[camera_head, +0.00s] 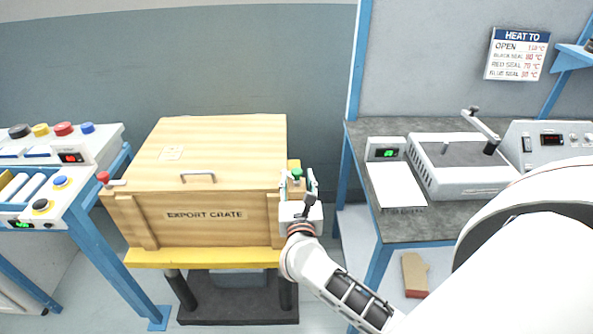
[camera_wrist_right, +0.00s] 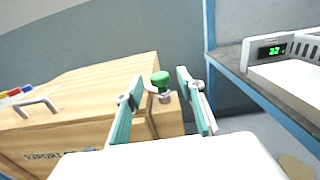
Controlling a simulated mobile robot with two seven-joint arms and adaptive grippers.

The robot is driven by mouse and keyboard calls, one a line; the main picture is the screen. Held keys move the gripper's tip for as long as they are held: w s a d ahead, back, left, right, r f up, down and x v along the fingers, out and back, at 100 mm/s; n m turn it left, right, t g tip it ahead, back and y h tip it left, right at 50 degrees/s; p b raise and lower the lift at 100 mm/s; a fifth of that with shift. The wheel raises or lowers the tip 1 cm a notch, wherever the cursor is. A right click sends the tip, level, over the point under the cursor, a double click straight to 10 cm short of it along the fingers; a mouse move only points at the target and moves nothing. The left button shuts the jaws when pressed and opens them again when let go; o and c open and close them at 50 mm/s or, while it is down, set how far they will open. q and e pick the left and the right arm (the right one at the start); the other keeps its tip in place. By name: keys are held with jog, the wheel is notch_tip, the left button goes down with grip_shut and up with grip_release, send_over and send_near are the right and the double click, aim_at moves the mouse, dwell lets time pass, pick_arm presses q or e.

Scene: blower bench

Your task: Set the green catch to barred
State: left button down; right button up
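The green catch (camera_head: 297,173) is a round green knob on a metal stem at the right front corner of the wooden export crate (camera_head: 222,150). It also shows in the right wrist view (camera_wrist_right: 160,79), between the fingers. My right gripper (camera_head: 298,183) is open, its two teal fingers on either side of the green knob. I cannot tell whether either finger touches it. Part of the catch's base is hidden by the gripper in the head view. A red catch (camera_head: 103,177) sits at the crate's left front corner. My left gripper is not in view.
The crate stands on a yellow-topped stand (camera_head: 190,257), with a handle (camera_head: 198,176) on its lid. A blue-framed bench (camera_head: 440,215) with a heating device stands to the right. A blue-framed rack with coloured buttons (camera_head: 62,129) stands left.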

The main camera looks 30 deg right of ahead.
aim_at(297, 175)
jog(key=shift+x, duration=1.6)
grip_shut()
